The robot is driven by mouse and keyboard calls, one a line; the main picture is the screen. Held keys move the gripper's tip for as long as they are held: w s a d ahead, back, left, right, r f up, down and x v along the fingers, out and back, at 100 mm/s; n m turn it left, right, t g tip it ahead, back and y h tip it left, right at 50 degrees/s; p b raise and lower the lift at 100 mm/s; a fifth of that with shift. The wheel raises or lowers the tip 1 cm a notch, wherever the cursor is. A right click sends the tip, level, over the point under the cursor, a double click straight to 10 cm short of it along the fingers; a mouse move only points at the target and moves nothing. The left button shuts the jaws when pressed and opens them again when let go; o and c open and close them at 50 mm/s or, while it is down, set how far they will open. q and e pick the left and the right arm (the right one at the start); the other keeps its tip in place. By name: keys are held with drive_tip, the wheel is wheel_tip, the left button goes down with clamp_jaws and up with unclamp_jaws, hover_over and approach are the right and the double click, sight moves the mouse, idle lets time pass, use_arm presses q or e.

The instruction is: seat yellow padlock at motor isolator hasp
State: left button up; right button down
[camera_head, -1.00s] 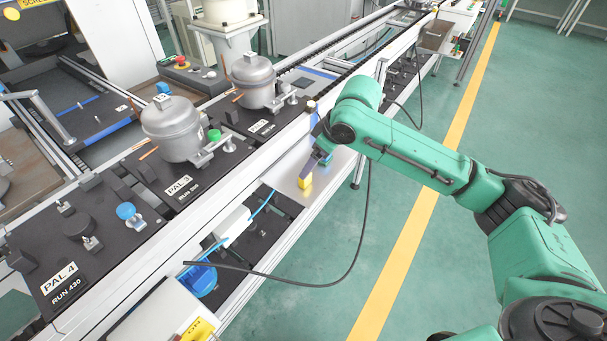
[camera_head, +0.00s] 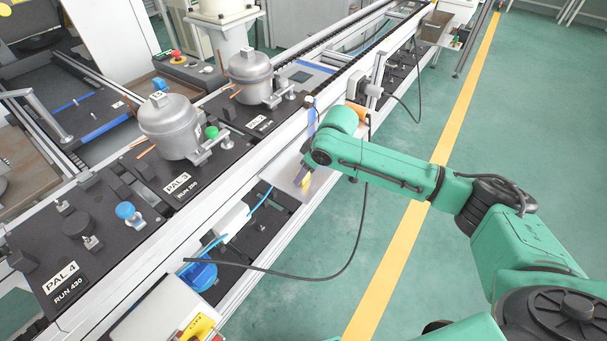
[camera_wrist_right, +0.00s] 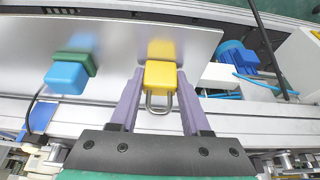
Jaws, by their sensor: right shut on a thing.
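The yellow padlock (camera_wrist_right: 160,76) is between the purple fingers of my right gripper (camera_wrist_right: 160,90) in the right wrist view. The gripper is shut on its body, and the grey shackle points toward the palm. My left gripper is out of view.
A blue block and a green block (camera_wrist_right: 70,75) stand on the shelf left of the padlock in the wrist view. The conveyor rail (camera_head: 262,152) runs beside my arm. A black cable (camera_head: 350,260) hangs in front. Green floor is free at right.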

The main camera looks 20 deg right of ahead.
wheel_tip(320, 180, up, 20)
drive_tip(key=b, duration=0.1)
